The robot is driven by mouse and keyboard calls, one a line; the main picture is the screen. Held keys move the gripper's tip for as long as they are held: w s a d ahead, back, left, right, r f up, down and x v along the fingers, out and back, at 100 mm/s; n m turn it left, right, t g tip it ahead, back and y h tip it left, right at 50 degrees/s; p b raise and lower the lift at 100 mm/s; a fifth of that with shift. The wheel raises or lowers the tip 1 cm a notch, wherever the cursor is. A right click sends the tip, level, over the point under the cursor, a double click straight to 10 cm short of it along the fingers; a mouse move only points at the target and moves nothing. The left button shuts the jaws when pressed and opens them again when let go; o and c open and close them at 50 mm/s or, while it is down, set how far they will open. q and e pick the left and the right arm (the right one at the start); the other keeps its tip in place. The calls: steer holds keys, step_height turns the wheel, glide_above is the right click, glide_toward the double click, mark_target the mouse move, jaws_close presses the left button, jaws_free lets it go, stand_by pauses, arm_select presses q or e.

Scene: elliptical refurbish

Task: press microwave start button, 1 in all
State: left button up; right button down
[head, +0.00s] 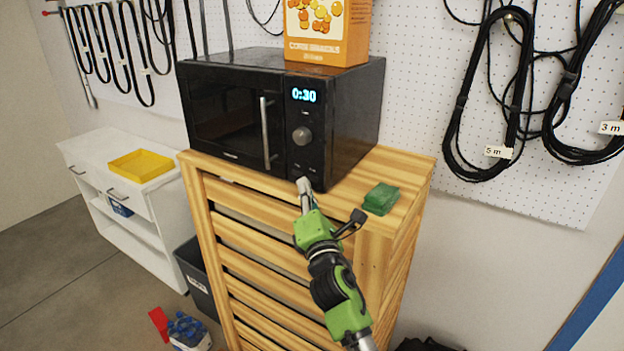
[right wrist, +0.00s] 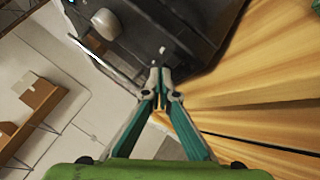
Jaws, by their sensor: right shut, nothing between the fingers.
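The black microwave (head: 352,110) stands on a slatted wooden cabinet, its display lit with 0:30. Its control panel has a round knob (head: 302,136) and small marks lower down; I cannot make out the start button, and the lowest part of the panel is close to my gripper. My right gripper (head: 303,183) is shut and empty, its tips at the lower edge of the panel. In the right wrist view the closed fingertips (right wrist: 160,70) overlap the panel below the knob (right wrist: 107,20); I cannot tell whether they touch. My left gripper is not in view.
An orange box (head: 328,30) stands on the microwave. A green block (head: 381,198) lies on the wooden cabinet top (head: 407,165), right of my gripper. Coiled black cables (head: 487,100) hang on the pegboard. A white cabinet with a yellow tray (head: 141,165) stands at the left.

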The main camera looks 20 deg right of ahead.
steer(key=shift+w+d, duration=0.1)
steer(key=shift+w+d, duration=0.2)
steer(key=shift+d, duration=0.05)
